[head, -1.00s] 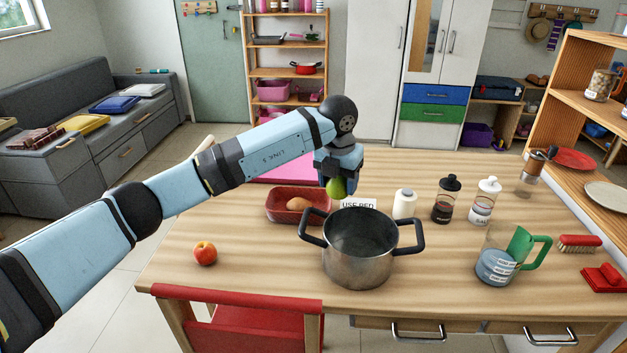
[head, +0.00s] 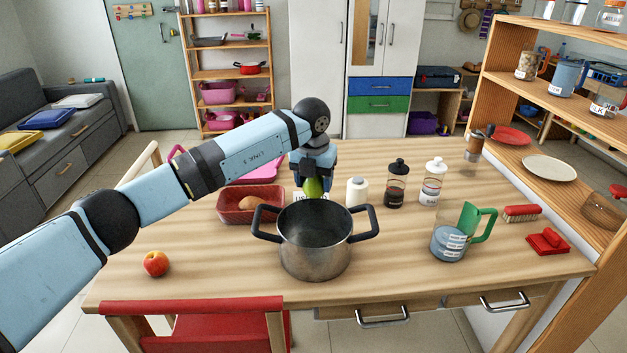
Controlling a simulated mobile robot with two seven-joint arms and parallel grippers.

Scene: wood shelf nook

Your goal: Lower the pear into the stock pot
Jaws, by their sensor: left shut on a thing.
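The green pear (head: 313,187) is held in my left gripper (head: 312,180), which is shut on it and points down. The pear shows just above and behind the far rim of the stock pot in the picture. The steel stock pot (head: 315,258) with two dark handles stands open on the wooden table, and its visible inside looks empty. The pot's rim may hide the pear's lowest part. My right gripper is not in view.
A red basket (head: 232,216) with a brown item (head: 251,203) stands left of the pot. A white bottle (head: 357,192), two capped bottles (head: 397,185) (head: 432,183) and a jug (head: 449,243) stand to the right. A peach (head: 156,263) lies front left. A red chair (head: 225,330) is in front.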

